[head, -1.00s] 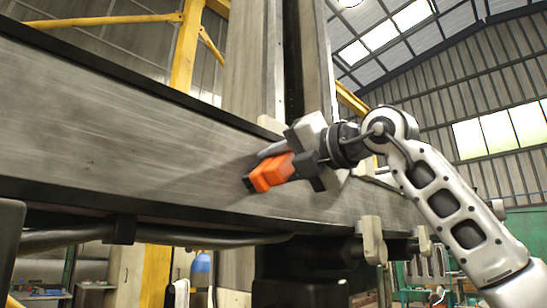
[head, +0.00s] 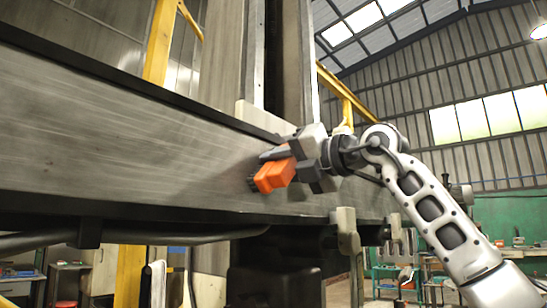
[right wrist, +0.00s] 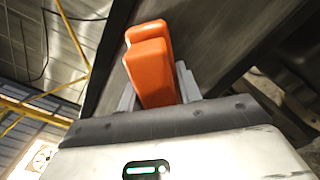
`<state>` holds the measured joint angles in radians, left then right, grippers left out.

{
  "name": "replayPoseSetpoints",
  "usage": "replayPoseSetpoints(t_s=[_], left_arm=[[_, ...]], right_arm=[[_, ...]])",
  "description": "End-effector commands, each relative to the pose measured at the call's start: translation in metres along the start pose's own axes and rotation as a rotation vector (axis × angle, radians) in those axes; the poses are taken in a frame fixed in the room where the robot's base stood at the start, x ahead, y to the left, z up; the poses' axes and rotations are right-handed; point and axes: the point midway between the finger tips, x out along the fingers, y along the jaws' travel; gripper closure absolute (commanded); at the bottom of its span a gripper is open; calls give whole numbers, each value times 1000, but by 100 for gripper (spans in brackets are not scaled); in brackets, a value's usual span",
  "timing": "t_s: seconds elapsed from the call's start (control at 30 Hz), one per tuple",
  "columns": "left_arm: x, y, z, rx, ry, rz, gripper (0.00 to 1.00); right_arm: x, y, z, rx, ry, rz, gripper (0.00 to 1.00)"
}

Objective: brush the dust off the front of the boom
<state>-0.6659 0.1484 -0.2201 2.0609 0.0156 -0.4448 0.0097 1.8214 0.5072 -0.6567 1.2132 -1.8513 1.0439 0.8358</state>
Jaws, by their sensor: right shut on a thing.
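The boom (head: 120,137) is a long grey metal beam that runs across the head view from the left edge to behind my right arm. Its front face shows pale streaks and darker smudges. My right gripper (head: 291,165) is shut on an orange brush (head: 272,176) with dark bristles. The bristle end is at the boom's front face; I cannot tell for sure whether it touches. In the right wrist view the orange brush handle (right wrist: 150,62) stands up between the jaws. My left gripper is not in view.
A vertical column (head: 232,60) rises behind the boom. A pale clamp-like block (head: 347,231) hangs at the boom's lower edge, near my right arm. Dark pipes run under the boom. Yellow posts (head: 161,40) stand behind it. A green bench area (head: 510,225) lies at the far right.

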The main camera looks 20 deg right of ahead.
Motion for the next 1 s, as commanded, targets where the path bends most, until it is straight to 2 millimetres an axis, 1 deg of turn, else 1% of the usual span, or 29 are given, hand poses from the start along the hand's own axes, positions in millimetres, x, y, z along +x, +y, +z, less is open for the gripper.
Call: replayPoseSetpoints(t_s=[0.1,0.37,0.8,1.0], left_arm=[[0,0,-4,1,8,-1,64],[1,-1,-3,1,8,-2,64],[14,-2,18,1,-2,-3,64],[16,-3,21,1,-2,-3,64]], right_arm=[[1,-2,1,1,0,0,84],[-1,-3,0,1,-1,0,84],[-45,-2,0,0,-3,2,84],[-58,-2,0,0,-1,1,84]])
